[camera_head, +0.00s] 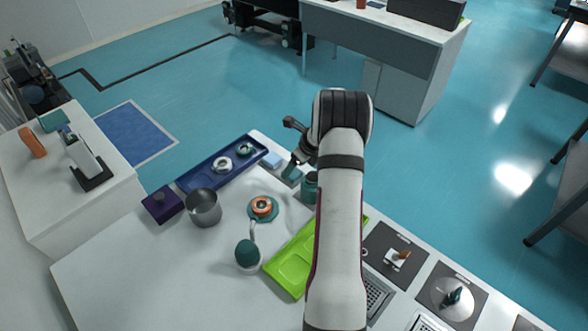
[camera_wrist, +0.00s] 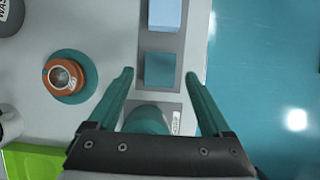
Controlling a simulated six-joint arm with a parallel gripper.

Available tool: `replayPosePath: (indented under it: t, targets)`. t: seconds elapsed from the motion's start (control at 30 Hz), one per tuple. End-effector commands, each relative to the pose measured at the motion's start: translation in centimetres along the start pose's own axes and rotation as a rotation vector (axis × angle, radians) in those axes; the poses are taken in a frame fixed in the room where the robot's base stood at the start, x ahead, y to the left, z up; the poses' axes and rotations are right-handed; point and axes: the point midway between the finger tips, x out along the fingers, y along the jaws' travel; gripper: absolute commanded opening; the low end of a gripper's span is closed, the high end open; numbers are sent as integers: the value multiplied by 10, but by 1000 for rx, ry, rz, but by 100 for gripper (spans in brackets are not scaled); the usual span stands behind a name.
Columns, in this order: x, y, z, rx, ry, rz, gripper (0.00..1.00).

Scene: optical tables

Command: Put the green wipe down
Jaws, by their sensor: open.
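The green wipe (camera_wrist: 160,69) is a small teal-green square pad lying flat on a grey strip (camera_wrist: 160,43) at the table edge. My gripper (camera_wrist: 159,74) is open, with its two teal fingers to the left and right of the wipe in the wrist view. There is a gap on each side, and neither finger appears to touch it. The height of the fingertips above the wipe is hard to tell. In the head view my gripper (camera_head: 293,169) is over the far edge of the table, largely hiding the wipe.
A light blue wipe (camera_wrist: 165,14) lies just beyond on the grey strip. A teal jar (camera_wrist: 150,118) stands close on the near side, between the fingers' bases. An orange-ringed item (camera_wrist: 64,76) sits to the left. A blue tray (camera_head: 207,173) and a metal cup (camera_head: 204,208) stand farther left.

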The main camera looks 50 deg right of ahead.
Motion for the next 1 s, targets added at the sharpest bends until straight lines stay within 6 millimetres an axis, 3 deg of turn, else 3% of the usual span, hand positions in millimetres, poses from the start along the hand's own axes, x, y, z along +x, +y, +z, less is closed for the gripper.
replayPosePath:
  t: [0.2,0.3,0.57,0.63,0.67,0.73,0.83,0.9,1.0]
  targets:
    - [-61,-1,1,1,-3,-3,83]
    - [-82,-1,0,1,-2,-3,83]
    - [-99,1,0,-4,0,1,83]
    - [-106,19,10,-82,5,17,83]
    - [-112,36,17,-160,9,32,83]
    - [-136,102,36,-452,23,95,83]
    - [-185,229,31,-1045,34,228,83]
    - [-219,306,-5,-1482,28,330,83]
    - [-254,374,-77,-2030,-2,466,83]
